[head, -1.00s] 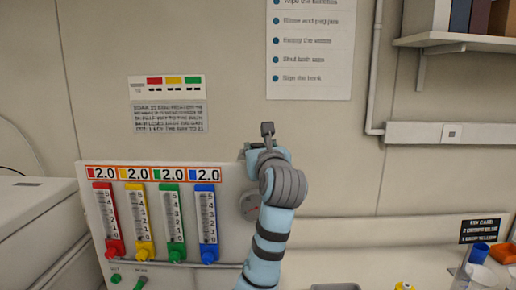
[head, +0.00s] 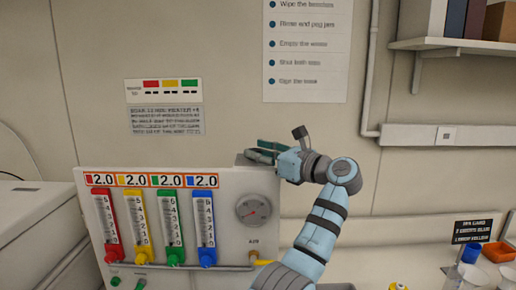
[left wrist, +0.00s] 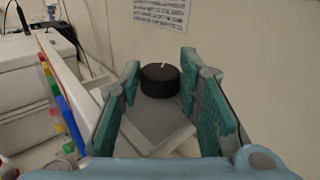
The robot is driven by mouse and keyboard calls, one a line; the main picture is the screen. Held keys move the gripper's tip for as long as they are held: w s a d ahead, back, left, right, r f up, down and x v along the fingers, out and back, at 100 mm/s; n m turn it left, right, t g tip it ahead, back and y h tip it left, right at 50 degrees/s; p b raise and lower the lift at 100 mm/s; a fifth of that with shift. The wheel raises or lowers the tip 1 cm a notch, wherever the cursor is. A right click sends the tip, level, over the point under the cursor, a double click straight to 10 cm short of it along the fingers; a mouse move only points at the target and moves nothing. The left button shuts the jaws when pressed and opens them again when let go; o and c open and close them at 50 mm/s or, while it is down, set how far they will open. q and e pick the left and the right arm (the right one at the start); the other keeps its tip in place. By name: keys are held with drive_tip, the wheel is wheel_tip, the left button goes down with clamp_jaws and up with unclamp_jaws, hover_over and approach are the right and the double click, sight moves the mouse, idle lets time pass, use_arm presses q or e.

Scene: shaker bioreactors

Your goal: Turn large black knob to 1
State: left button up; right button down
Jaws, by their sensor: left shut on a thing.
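The large black knob (left wrist: 160,80) stands on the grey top of the panel unit. It is round, with a short white pointer mark on its top face; no scale numbers are readable around it. My left gripper (head: 262,150) is at the top right edge of the unit (head: 232,185). In the head view the knob is hidden or too small to make out at the fingers. My right gripper is not in view.
The panel front carries red, yellow, green and blue flow tubes (head: 206,222) under displays reading 2.0, and a round gauge (head: 253,210). A white machine (head: 30,215) stands at left. A shelf (head: 455,45) and coloured cups (head: 497,252) are at right.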

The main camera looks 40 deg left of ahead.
use_arm(q)
drive_tip(key=shift+w+r+n+g, duration=0.15)
drive_tip(key=shift+n+g, duration=0.45)
drive_tip(key=shift+g, duration=0.3)
drive_tip(key=shift+n+g, duration=0.3)
drive_tip(key=shift+g, duration=0.2)
drive_tip(key=o, duration=1.1)
drive_tip(key=shift+f+t, duration=0.2)
drive_tip(key=shift+t, duration=0.1)
